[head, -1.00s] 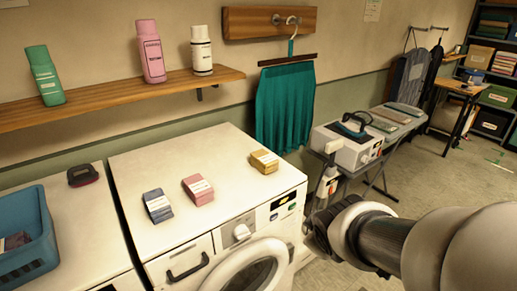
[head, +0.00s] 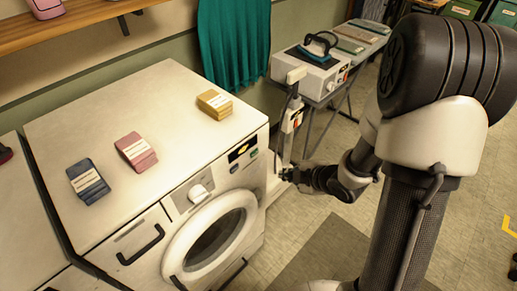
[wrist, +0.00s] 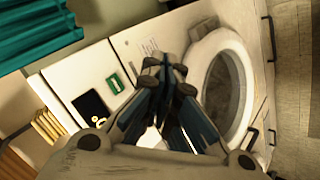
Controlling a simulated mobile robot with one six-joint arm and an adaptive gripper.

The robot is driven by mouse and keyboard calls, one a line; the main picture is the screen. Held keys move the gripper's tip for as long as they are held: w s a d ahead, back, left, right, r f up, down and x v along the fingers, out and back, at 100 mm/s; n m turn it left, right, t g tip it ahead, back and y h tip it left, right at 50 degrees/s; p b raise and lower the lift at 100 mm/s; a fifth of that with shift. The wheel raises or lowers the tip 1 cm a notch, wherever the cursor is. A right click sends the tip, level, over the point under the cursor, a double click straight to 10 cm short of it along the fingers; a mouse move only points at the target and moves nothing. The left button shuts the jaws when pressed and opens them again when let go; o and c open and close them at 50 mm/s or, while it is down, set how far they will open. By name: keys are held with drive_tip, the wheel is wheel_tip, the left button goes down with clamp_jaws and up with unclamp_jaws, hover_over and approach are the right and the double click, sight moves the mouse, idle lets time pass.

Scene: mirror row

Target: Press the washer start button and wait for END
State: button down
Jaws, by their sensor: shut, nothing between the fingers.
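The white washer (head: 110,110) stands at the middle left in the head view, with its round door (head: 212,232) shut. The display text is too small to read. My gripper (head: 284,174) is shut and empty, off the panel's right end. In the wrist view my fingers (wrist: 164,68) point toward the washer front, between display (wrist: 90,106) and door (wrist: 222,92). A green button (wrist: 115,82) shows left of the fingers. I cannot tell which button is start.
Blue (head: 88,181), pink (head: 136,152) and yellow (head: 214,104) packs lie on the washer top. A white machine with an iron (head: 318,48) on it stands behind my arm. A teal cloth (head: 232,40) hangs by the wall. Floor (head: 275,250) before the washer is clear.

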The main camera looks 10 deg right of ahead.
sight(254, 153)
drive_tip(key=shift+a, duration=0.1)
drive_tip(key=w+a, duration=0.5)
drive_tip(key=w, duration=0.2)
idle(0.4)
drive_tip(key=shift+w, duration=0.15)
idle(1.2)
drive_tip(key=shift+w+a, duration=0.25)
drive_tip(key=shift+w+a, duration=0.25)
drive_tip(key=shift+w, duration=0.05)
idle(0.7)
idle(0.4)
drive_tip(key=shift+s+d, duration=0.5)
drive_tip(key=shift+s, duration=0.15)
drive_tip(key=shift+s, duration=0.1)
